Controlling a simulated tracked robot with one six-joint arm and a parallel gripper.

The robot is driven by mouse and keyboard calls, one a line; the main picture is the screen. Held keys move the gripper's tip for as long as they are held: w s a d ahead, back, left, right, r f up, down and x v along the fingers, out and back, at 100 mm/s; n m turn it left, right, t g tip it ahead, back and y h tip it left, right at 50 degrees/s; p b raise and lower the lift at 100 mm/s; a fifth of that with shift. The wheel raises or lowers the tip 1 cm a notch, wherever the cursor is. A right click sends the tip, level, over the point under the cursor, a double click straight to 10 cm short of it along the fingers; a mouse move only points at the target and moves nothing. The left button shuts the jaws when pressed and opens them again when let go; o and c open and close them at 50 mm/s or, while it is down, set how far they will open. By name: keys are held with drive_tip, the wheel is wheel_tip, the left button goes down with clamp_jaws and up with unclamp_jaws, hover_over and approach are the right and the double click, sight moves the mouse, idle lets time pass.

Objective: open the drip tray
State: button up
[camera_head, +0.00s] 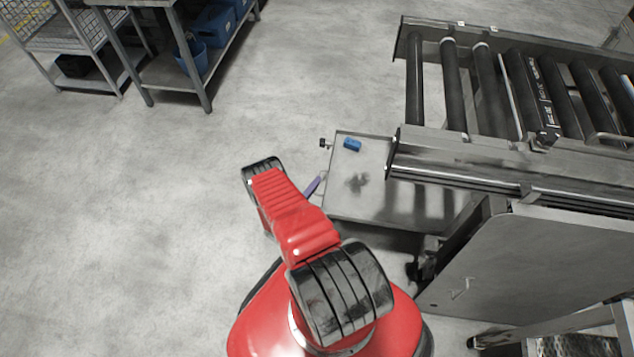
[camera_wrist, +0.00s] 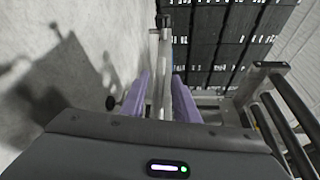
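The drip tray (camera_head: 385,205) is a flat grey metal tray, out from under the roller conveyor's left end in the head view. Its left edge is near my gripper (camera_head: 313,186), whose purple finger shows there; my red arm hides part of this area. In the wrist view my gripper (camera_wrist: 160,95) has one purple finger on each side of a narrow grey metal part (camera_wrist: 161,75), probably the tray's front edge or handle. The fingers are close to this part, but whether they press on it I cannot tell.
A small blue object (camera_head: 352,145) lies on the tray's far corner, with a black knob (camera_head: 325,143) beside that corner. The roller conveyor (camera_head: 490,90) stands right, above a grey panel (camera_head: 535,265). A workbench (camera_head: 165,70) stands upper left. The floor left is clear.

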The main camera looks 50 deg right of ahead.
drive_tip(key=a, duration=1.1)
drive_tip(key=shift+s+r, duration=0.35)
drive_tip(key=shift+s, duration=0.1)
